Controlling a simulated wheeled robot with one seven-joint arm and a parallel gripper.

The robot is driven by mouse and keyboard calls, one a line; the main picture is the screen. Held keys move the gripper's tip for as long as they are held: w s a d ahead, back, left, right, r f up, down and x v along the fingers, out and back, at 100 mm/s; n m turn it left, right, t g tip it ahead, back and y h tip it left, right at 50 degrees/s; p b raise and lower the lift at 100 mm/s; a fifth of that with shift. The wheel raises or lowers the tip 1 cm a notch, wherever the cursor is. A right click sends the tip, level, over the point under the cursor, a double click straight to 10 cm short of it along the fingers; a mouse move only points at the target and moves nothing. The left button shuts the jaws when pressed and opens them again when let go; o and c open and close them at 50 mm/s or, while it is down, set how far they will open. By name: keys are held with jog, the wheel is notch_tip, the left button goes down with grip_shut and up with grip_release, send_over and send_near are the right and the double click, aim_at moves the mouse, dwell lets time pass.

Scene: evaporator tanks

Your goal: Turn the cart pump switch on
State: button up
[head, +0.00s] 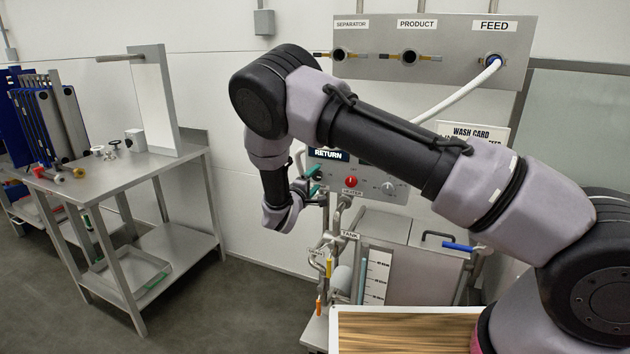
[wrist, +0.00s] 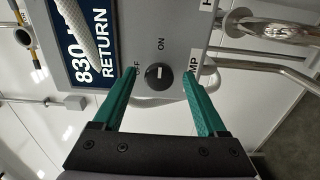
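The cart pump switch (wrist: 158,77) is a small black round knob with a short white mark, on the grey cart panel (wrist: 183,30). "OFF" and "ON" are printed beside it, and a partly hidden label ending in "MP" is near it. My gripper (wrist: 159,82) is open, with one green finger on each side of the knob. Gaps show between the fingers and the knob, and no grip is visible. In the head view my gripper (head: 313,180) is at the panel's left end; I cannot make out the switch there.
A red heater knob (head: 351,181) and a pale dial (head: 388,188) sit to the right on the panel. Metal pipes (wrist: 265,65) run close by. The tank (head: 415,270) stands below. A steel table (head: 130,170) is at left, with clear floor between.

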jog(key=v, duration=1)
jog(key=shift+s, duration=0.4)
jog(key=shift+a+r, duration=0.1)
jog(key=s+d+r+m+g+h, duration=0.15)
jog(key=d+r+m+g, duration=0.3)
jog(key=d, duration=0.45)
jog(key=s+d+r+m+g, duration=0.2)
jog(key=d+r+m+g, duration=0.15)
jog(key=d+r, duration=0.4)
jog(key=s+d+r+m+g+h, duration=0.1)
jog(key=d+r+m+g, duration=0.3)
jog(key=d, duration=0.6)
jog(key=s+d+r+m+t+y, duration=0.1)
jog(key=s+d+r+m+y, duration=0.2)
jog(key=s+r+y, duration=0.2)
jog(key=s+d+r+m+t+y, duration=0.1)
jog(key=s+d+r+m+y, duration=0.2)
jog(key=s+r, duration=0.9)
jog(key=s+d+y, duration=0.1)
jog(key=s+y, duration=0.1)
jog(key=s, duration=0.2)
jog(key=shift+y, duration=0.35)
